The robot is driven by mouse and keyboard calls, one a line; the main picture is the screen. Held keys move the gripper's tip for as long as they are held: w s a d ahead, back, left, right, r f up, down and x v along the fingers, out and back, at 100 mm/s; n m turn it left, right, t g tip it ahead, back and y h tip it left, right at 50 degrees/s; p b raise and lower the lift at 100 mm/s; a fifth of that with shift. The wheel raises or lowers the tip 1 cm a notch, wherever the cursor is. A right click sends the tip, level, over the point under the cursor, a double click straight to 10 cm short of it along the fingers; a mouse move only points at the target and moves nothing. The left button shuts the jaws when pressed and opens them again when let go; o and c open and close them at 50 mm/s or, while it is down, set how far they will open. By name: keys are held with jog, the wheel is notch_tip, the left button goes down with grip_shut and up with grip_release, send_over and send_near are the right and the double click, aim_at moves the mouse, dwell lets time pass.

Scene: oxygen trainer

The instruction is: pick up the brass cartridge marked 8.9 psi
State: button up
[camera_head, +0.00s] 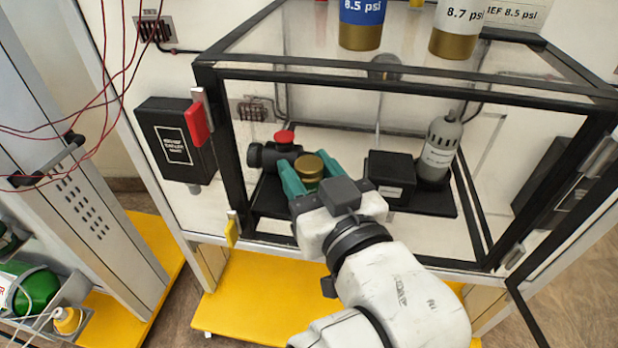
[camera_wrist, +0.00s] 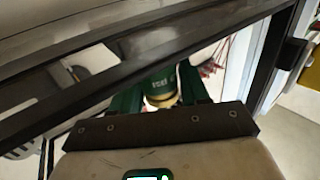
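My gripper (camera_head: 312,174) reaches through the front of a black-framed clear case, its two green fingers on either side of a brass-ended cartridge (camera_head: 310,165). In the wrist view the cartridge (camera_wrist: 160,85) has a green label with partly readable lettering and a brass end, and stands between the fingers (camera_wrist: 160,92). Its pressure number cannot be read. The fingers look close against its sides, but whether they grip it is unclear. The cartridge's lower part is hidden by my gripper in the head view.
Inside, a black shelf (camera_head: 425,205) bears a black box (camera_head: 390,170), a grey bottle (camera_head: 440,145) and a red-knobbed valve (camera_head: 284,138). On top stand a blue-labelled cartridge (camera_head: 361,20) and one marked 8.7 psi (camera_head: 455,30).

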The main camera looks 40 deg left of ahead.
jog(key=c, duration=0.7)
jog(key=shift+r, duration=0.15)
